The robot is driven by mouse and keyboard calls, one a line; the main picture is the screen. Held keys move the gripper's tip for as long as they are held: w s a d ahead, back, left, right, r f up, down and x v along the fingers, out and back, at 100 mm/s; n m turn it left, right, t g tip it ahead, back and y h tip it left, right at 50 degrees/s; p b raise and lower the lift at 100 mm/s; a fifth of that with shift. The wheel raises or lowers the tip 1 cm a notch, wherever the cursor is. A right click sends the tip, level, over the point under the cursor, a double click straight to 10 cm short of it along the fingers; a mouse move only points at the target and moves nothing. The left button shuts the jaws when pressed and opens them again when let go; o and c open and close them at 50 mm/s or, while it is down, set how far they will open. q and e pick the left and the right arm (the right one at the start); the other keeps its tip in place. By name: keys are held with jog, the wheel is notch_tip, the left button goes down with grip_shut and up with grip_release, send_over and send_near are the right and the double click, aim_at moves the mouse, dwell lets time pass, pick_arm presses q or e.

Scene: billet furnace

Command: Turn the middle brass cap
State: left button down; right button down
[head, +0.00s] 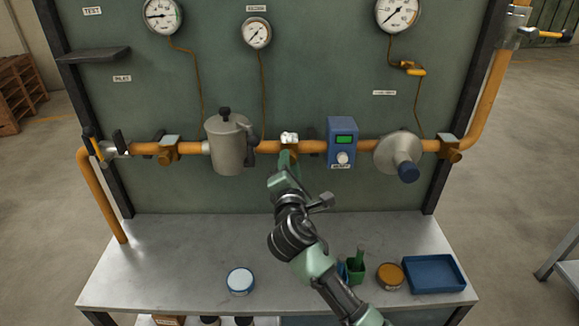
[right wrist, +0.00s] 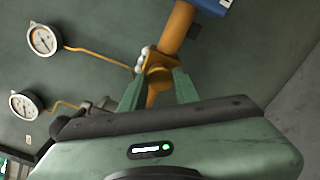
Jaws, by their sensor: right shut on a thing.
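The orange pipe (head: 310,147) runs across the green panel, with brass fittings along it. The middle brass cap (right wrist: 156,97) shows in the right wrist view between my green fingers, on a brass fitting (right wrist: 159,76) with white rounded knobs at its side. In the head view my right gripper (head: 288,158) reaches up to this fitting, just below the white knobs (head: 289,138), and hides most of the cap. In the right wrist view my right gripper (right wrist: 158,92) is shut on the cap, one finger each side. My left gripper is in neither view.
A grey canister (head: 229,147) stands left of my gripper; a blue meter box (head: 342,143) and round grey housing (head: 397,152) are to the right. The bench (head: 180,250) below holds a white-topped tin (head: 240,281), an orange-topped tin (head: 390,275) and a blue tray (head: 434,274).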

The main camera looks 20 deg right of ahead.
jog(key=m+b, duration=0.1)
jog(key=m, duration=0.2)
jog(key=shift+m, duration=0.5)
jog(key=c, duration=1.1)
grip_release()
jog(key=shift+o, duration=0.2)
jog(key=b+v, duration=0.1)
jog(key=v, duration=0.6)
jog(key=shift+s+b, duration=0.35)
jog(key=shift+s, duration=0.05)
jog(key=shift+a, duration=0.15)
